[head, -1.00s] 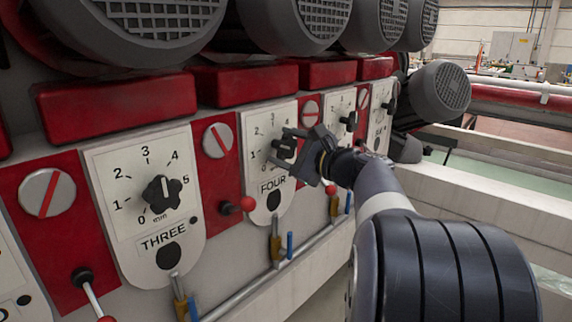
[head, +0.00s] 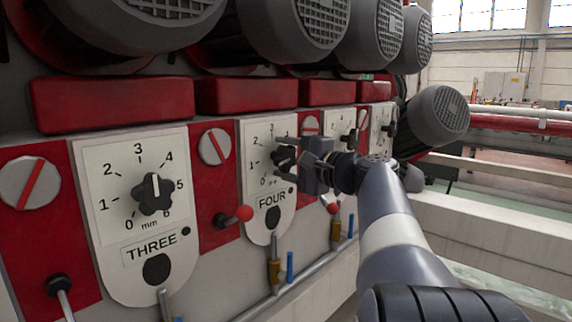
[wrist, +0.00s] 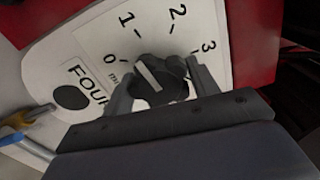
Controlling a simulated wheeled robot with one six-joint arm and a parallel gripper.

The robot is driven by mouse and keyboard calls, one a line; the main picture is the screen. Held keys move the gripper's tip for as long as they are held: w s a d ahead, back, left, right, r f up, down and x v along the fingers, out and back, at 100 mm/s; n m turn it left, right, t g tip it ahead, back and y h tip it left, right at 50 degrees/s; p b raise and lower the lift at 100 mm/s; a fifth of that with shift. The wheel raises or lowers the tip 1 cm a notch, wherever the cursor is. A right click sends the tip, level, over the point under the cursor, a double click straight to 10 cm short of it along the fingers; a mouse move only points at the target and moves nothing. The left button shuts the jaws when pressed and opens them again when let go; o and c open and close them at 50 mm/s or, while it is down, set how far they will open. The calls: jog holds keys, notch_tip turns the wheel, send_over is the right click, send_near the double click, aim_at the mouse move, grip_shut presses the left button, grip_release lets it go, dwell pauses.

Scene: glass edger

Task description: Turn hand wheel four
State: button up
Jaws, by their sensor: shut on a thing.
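Hand wheel four is a black knob with a white pointer line. In the wrist view the knob (wrist: 150,78) sits on a white dial plate labelled FOUR (wrist: 85,40), with its pointer tilted toward the upper left, between the 0 and 1 marks. My gripper (wrist: 160,85) has one finger on each side of the knob and is shut on it. In the head view my gripper (head: 298,165) is at the dial plate FOUR (head: 255,135), and it covers much of the knob and the scale's right side.
Knob three (head: 152,194) is on the plate to the left. A red-tipped lever (head: 243,213) sticks out between the plates. Large grey motors (head: 300,25) and red blocks (head: 246,94) overhang the panel. A pipe with brass and blue fittings (head: 274,268) runs below.

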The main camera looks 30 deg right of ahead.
dwell(0.4)
jog(key=o, duration=1)
jog(key=shift+s, duration=0.1)
jog(key=v, duration=1)
jog(key=shift+s+p, duration=0.3)
jog(key=shift+p, duration=0.1)
jog(key=shift+d, duration=0.15)
jog(key=x, duration=1.1)
jog(key=shift+b, duration=0.4)
